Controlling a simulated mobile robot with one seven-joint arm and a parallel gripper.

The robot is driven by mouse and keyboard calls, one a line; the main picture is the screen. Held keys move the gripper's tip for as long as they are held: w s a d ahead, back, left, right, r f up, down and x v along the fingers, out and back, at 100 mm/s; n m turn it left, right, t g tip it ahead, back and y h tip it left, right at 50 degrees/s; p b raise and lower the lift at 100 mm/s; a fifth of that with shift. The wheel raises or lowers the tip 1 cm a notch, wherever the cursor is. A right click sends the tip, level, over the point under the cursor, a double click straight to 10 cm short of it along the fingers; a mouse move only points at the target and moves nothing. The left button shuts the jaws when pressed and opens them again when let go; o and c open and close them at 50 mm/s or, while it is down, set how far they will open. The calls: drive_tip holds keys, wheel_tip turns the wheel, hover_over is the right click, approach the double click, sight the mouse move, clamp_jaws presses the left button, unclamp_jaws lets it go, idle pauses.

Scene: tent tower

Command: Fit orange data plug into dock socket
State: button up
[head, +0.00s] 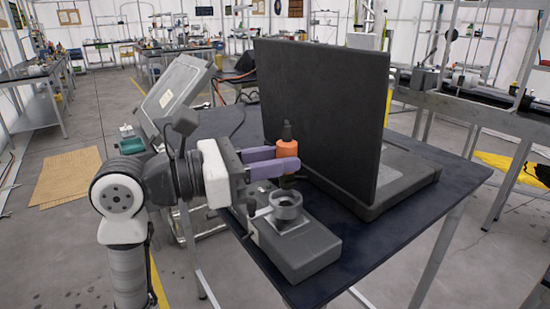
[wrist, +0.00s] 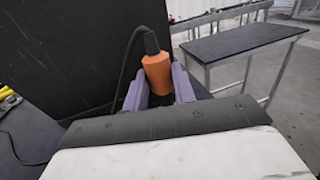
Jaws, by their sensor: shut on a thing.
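The orange data plug (head: 286,150) is upright between the purple fingers of my gripper (head: 272,161), with its black cable end at the top. My gripper is shut on it. In the wrist view the orange plug (wrist: 157,72) shows between the finger pads, and a black cable runs from its top down to the left. The grey dock (head: 300,252) lies on the dark table, with a round socket ring (head: 285,203) on its upper face. The plug is held above and apart from the socket ring, and appears roughly over it. The inside of the socket is hard to make out.
A large black upright panel on a base (head: 320,110) stands close behind my gripper. The dark table (head: 400,215) has free room to the right of the dock. An open grey case (head: 178,88) stands behind my arm. A metal rack (head: 480,110) is at the right.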

sight(275, 200)
drive_tip(key=shift+f+b, duration=0.5)
drive_tip(key=shift+f, duration=0.4)
drive_tip(key=shift+b, duration=0.75)
idle(1.2)
drive_tip(key=shift+f+b, duration=1.2)
drive_tip(key=shift+r, duration=0.15)
drive_tip(key=shift+r+p, duration=0.5)
drive_tip(key=shift+r, duration=0.3)
drive_tip(key=shift+b, duration=0.7)
idle(1.3)
drive_tip(key=shift+f+b, duration=0.85)
drive_tip(key=shift+f, duration=0.05)
